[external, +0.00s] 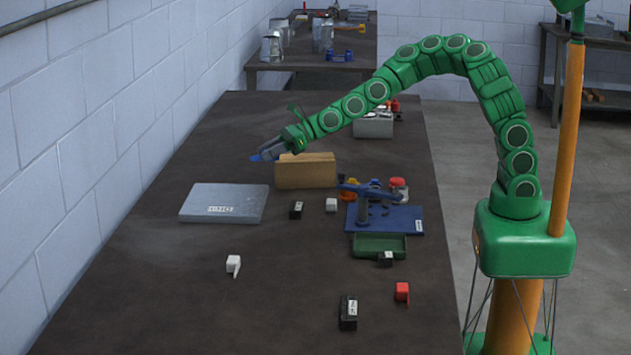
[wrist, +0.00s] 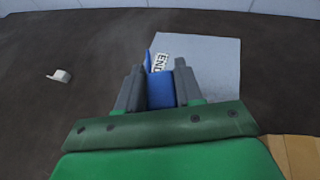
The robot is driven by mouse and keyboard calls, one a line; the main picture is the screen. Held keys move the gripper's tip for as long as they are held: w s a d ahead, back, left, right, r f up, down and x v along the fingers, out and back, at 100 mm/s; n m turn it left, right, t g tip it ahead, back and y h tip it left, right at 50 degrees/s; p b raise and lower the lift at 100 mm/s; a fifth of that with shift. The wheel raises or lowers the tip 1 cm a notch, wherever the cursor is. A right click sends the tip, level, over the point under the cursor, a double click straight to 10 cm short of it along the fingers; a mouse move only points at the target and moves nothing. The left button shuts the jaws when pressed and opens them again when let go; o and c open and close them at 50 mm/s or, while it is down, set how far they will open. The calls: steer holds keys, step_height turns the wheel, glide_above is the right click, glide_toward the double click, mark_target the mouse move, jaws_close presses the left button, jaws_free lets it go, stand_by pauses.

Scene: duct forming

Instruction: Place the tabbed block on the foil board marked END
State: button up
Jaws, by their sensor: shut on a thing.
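My gripper (external: 267,153) is shut on a blue tabbed block (wrist: 160,90), which also shows as a small blue tip (external: 256,158) in the external view. In the wrist view a thin tab stands out at the block's far left end; the gripper's fingers (wrist: 158,84) cover its sides. The foil board (external: 212,200) is a flat silvery slab on the table's left side, with a white END label on its near edge. In the wrist view the board (wrist: 213,65) lies beyond the fingers, and its label (wrist: 160,56) is partly hidden. The gripper is above the table, behind and right of the board.
A brown block (external: 305,172) stands right of the board. A blue fixture (external: 385,218), green tray (external: 372,246) and grey box (external: 373,126) stand at the right. White (external: 233,263) and red (external: 402,291) tabbed pieces and black labelled blocks (external: 348,313) lie about. The left front is clear.

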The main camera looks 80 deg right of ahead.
steer(key=shift+w+f, duration=0.3)
steer(key=shift+w, duration=0.15)
steer(key=shift+w+f, duration=0.75)
steer(key=shift+w, duration=1.1)
glide_above(230, 198)
steer(key=shift+a+f, duration=0.1)
steer(key=shift+f, duration=5.1)
steer(key=shift+f, duration=0.1)
steer(key=o, duration=1)
steer(key=shift+o, duration=0.2)
